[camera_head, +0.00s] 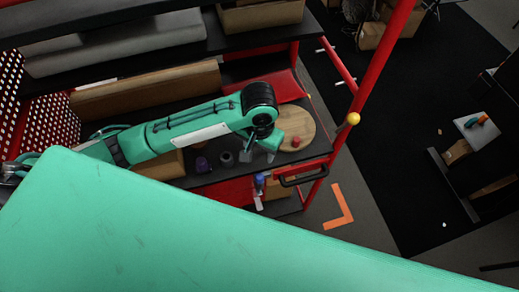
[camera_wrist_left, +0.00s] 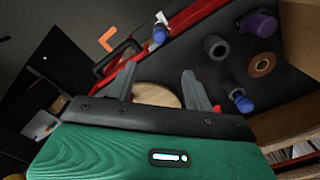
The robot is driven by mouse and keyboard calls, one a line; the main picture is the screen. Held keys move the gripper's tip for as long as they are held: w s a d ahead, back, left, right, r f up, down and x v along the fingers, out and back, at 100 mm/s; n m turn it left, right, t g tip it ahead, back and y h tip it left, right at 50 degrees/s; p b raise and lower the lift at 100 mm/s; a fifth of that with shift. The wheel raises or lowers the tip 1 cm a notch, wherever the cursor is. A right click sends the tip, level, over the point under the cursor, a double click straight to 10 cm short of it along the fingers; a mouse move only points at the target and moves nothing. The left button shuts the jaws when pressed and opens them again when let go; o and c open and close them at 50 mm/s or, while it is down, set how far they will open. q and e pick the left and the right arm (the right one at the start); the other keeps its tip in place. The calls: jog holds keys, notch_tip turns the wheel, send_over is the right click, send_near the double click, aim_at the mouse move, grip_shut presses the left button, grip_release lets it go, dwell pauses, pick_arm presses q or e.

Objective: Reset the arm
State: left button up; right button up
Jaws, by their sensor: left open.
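My left arm reaches in from the left over the cart shelf in the head view. Its gripper (camera_head: 259,157) is open and empty, above the shelf beside a round wooden board (camera_head: 302,121). In the left wrist view the two fingers of the gripper (camera_wrist_left: 158,72) stand wide apart, with the board (camera_wrist_left: 155,95) showing between and behind them. A small red thing (camera_head: 295,142) lies on the board. My right gripper is not in view.
A grey roll (camera_head: 226,159) and a purple roll (camera_head: 202,165) stand on the black shelf (camera_wrist_left: 290,85). A brown tape roll (camera_wrist_left: 262,64) lies near them. A red post (camera_head: 377,62) and a black handle (camera_head: 302,175) edge the cart.

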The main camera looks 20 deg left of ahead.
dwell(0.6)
pick_arm(q)
jog(key=s+d+f+m+t+h, duration=0.1)
jog(key=s+d+f+t+h, duration=0.15)
jog(key=s, duration=0.25)
jog(key=s+a+f+n+t+y, duration=0.1)
jog(key=s+a+f+y, duration=0.1)
jog(key=s+a, duration=1)
notch_tip(320, 180, down, 33)
jog(key=w+g+b, duration=0.1)
jog(key=w+b, duration=0.1)
jog(key=b, duration=0.2)
jog(key=s+a+f+b, duration=0.1)
jog(key=s+a+f, duration=0.1)
jog(key=s+f, duration=0.8)
jog(key=s+a+f+g+b, duration=0.1)
jog(key=s+a+f, duration=0.1)
jog(key=s+f, duration=0.8)
notch_tip(320, 180, down, 5)
jog(key=shift+r+b, duration=0.15)
jog(key=shift+b, duration=0.25)
